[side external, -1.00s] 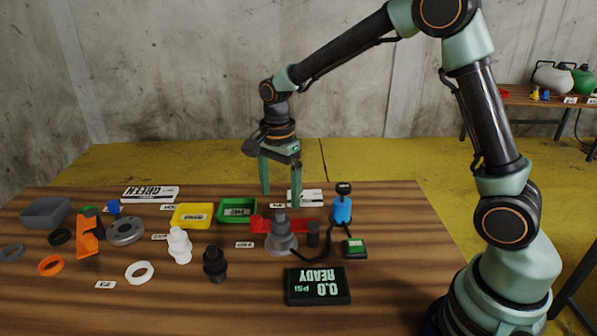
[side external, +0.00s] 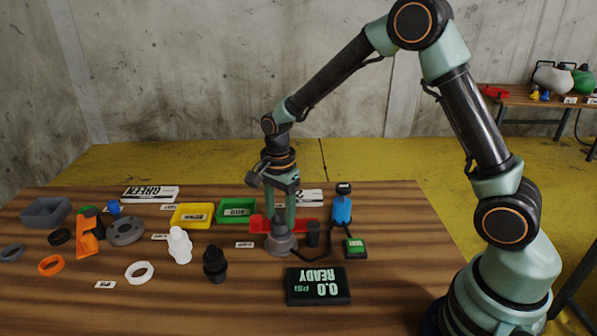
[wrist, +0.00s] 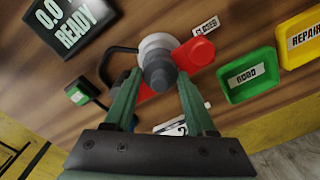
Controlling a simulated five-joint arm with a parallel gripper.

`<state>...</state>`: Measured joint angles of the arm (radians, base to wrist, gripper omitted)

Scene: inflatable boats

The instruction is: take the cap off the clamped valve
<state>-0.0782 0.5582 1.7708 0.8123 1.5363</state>
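The clamped valve (side external: 281,244) has a grey round base and sits upright at the red clamp (side external: 308,227). Its dark grey cap (wrist: 160,74) shows from above in the wrist view. My gripper (side external: 281,233) points straight down over the valve. Its two green fingers stand on either side of the cap, with narrow gaps showing in the wrist view (wrist: 159,76). It is open and holds nothing. The fingers partly hide the cap in the side view, so contact there is hard to judge.
A blue pump-like device (side external: 341,208) and a black post (side external: 312,234) stand right of the valve. A display reading 0.0 PSI READY (side external: 318,287) lies in front. Green (side external: 237,209) and yellow (side external: 192,215) trays are behind left. Loose white (side external: 180,245) and black (side external: 215,264) valves stand left.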

